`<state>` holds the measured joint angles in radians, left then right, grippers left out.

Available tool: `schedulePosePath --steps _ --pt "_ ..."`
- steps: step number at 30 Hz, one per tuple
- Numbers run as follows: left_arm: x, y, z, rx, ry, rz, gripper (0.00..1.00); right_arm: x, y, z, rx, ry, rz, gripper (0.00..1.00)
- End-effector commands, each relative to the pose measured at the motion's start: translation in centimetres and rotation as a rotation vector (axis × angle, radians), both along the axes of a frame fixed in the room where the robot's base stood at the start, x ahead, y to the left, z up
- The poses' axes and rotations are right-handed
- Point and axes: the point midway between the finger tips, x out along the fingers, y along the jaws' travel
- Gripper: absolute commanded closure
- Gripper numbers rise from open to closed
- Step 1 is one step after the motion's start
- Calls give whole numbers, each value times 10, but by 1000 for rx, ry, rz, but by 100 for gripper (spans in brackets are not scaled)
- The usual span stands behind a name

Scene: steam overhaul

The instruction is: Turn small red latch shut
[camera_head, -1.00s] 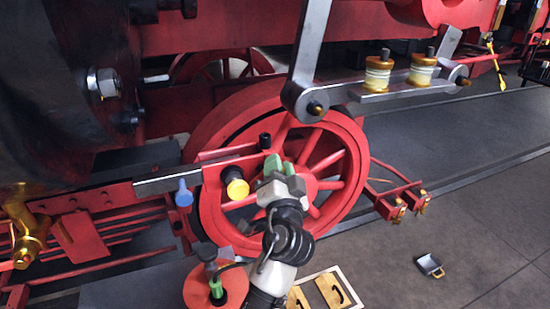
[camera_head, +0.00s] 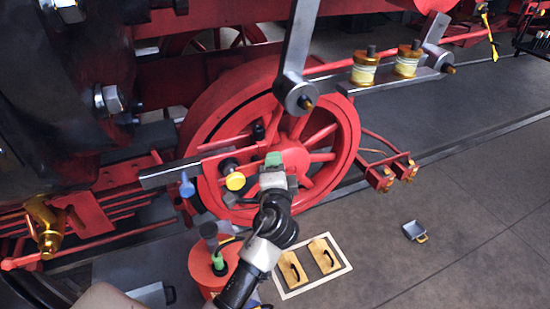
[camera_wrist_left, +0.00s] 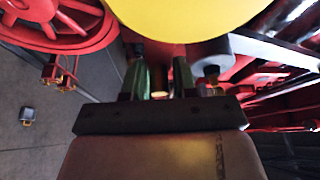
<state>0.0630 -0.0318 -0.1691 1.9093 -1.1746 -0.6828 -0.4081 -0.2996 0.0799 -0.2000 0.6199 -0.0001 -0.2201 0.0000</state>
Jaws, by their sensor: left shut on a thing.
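My left gripper (camera_head: 273,160), with green fingertips, is at the red bracket (camera_head: 240,147) in front of the big red wheel (camera_head: 341,130). Its fingers point away from the head camera and hide what lies between them. In the left wrist view, the green fingers (camera_wrist_left: 160,80) are close together around a narrow thing I cannot make out clearly. A small red latch cannot be told apart from the red parts there. A yellow round knob (camera_head: 235,181) is just left of the gripper; it fills the top of the left wrist view (camera_wrist_left: 185,15). My right gripper is not in view.
A blue knob (camera_head: 187,186) hangs left of the yellow one. A red can-like container (camera_head: 204,272) stands below, close to my left arm. Grey rods (camera_head: 292,70) cross the wheel. A white-framed board with wooden blocks (camera_head: 345,268) and a small metal pan (camera_head: 412,231) lie on the floor.

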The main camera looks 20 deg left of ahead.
Motion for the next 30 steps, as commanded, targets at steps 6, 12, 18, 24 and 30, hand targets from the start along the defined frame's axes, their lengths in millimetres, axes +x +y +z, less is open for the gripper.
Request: schedulePosePath --steps 6,12,18,24,30 --pt "-1 0 -9 3 29 3 96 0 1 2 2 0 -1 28" --pt "-1 0 -10 3 30 3 96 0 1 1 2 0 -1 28" --pt "-1 0 -9 3 29 4 56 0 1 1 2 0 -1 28" --pt "-1 0 -6 7 23 2 56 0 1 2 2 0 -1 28" --pt "-5 -2 -6 6 19 1 56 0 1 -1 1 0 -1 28"
